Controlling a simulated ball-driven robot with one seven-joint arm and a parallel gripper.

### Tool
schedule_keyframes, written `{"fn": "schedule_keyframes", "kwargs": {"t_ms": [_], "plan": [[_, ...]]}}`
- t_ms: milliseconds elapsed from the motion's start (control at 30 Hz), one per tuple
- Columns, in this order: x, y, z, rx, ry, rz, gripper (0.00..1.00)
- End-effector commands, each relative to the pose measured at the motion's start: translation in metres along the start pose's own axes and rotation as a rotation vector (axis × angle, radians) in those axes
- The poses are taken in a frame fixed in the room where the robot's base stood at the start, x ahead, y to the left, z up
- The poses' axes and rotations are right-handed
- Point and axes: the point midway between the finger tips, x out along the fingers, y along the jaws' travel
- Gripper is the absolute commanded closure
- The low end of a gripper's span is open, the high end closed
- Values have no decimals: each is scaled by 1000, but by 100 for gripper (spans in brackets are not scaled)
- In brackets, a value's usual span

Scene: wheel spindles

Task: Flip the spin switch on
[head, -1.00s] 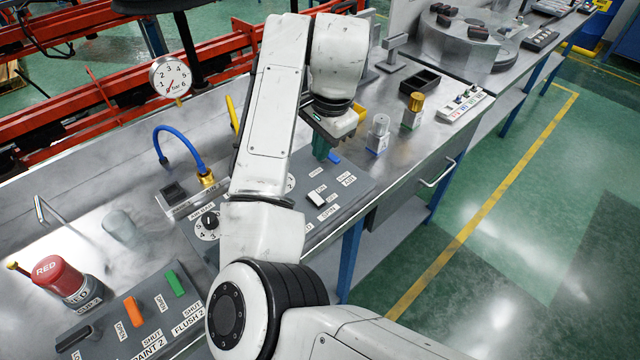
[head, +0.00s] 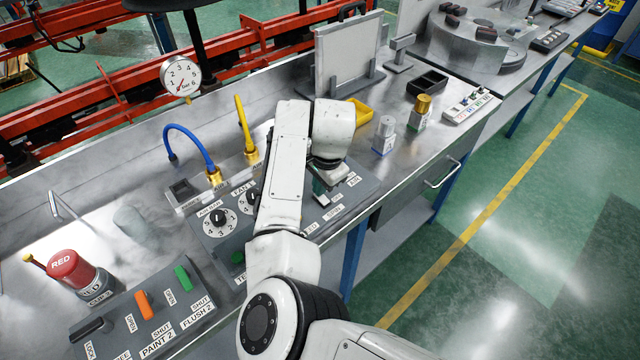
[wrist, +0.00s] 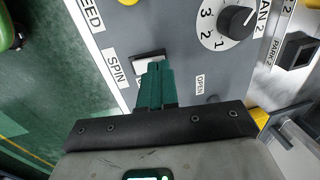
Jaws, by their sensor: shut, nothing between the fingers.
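The spin switch (wrist: 149,56) is a white rocker in a dark frame, beside the SPIN label (wrist: 116,69) on the grey control panel (wrist: 185,40). My gripper (wrist: 156,66) has green fingers shut together and empty. In the wrist view the fingertips overlap the lower part of the rocker; I cannot tell whether they touch it. The fingers hide part of the switch, so its position is unclear. In the head view my gripper (head: 320,197) is low over the panel's right part, covering most of the switch.
A dial knob (wrist: 236,20) stands on the panel near the fingers. Blue (head: 190,145) and yellow (head: 245,128) hoses rise behind the panel. Two small bottles (head: 384,135) (head: 420,110) and a yellow tray (head: 356,114) stand to the right. The bench front edge is close to the switch.

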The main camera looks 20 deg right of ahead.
Motion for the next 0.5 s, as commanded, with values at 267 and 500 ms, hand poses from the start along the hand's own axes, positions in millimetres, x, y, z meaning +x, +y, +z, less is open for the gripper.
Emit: {"fn": "schedule_keyframes", "kwargs": {"t_ms": [267,500], "plan": [[6,0,0,0,0,0,100],[9,0,-1,-2,2,2,100]]}}
